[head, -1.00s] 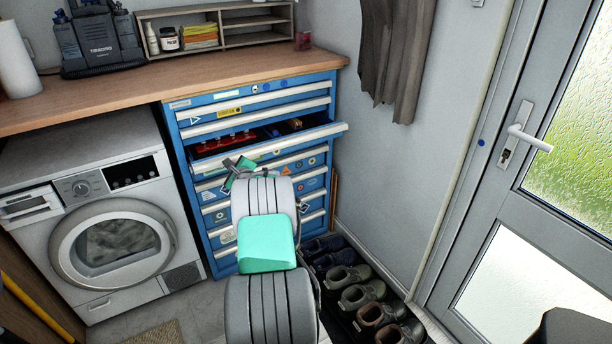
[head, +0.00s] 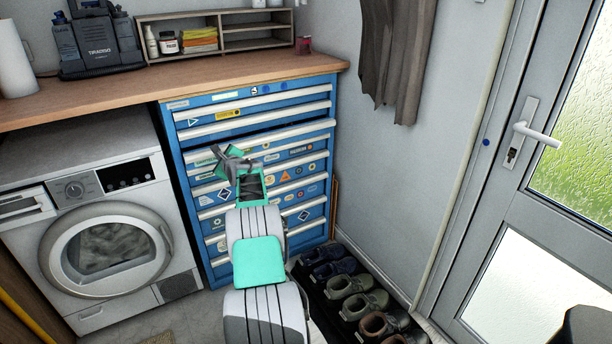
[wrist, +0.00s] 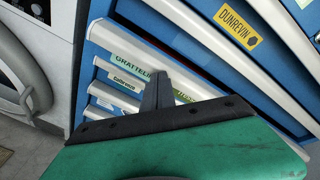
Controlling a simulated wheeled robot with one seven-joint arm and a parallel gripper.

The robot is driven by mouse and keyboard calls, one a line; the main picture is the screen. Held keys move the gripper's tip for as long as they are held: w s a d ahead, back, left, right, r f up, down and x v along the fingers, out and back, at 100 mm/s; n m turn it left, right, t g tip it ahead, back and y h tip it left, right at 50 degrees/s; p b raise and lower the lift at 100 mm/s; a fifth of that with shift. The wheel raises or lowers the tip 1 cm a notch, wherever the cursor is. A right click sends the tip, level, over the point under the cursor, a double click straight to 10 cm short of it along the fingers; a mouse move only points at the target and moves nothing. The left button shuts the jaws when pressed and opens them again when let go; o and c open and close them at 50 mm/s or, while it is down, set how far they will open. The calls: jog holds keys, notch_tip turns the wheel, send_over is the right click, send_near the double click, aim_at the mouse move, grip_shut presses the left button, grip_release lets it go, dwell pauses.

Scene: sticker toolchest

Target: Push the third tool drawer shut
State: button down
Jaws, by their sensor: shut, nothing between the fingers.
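The third tool drawer (head: 290,134) is in the blue tool chest (head: 172,150), below two shut drawers. My gripper (head: 222,154) is shut and empty, at the left part of this drawer's front, just below the handle. In the wrist view, my shut fingers (wrist: 157,90) overlap the drawer's front beside a green label (wrist: 138,66). The drawer's long pale handle (wrist: 215,55) runs diagonally past them. I cannot tell whether the fingertips touch the front.
A wooden worktop (head: 200,85) overhangs the chest. A white washing machine (head: 100,235) stands to the left. Shoes (head: 350,285) line the floor at the right, near the grey door (head: 480,200). My arm fills the space before the chest.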

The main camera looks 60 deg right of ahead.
jog(key=s+a, duration=0.4)
jog(key=s, duration=0.3)
jog(key=shift+p, duration=0.45)
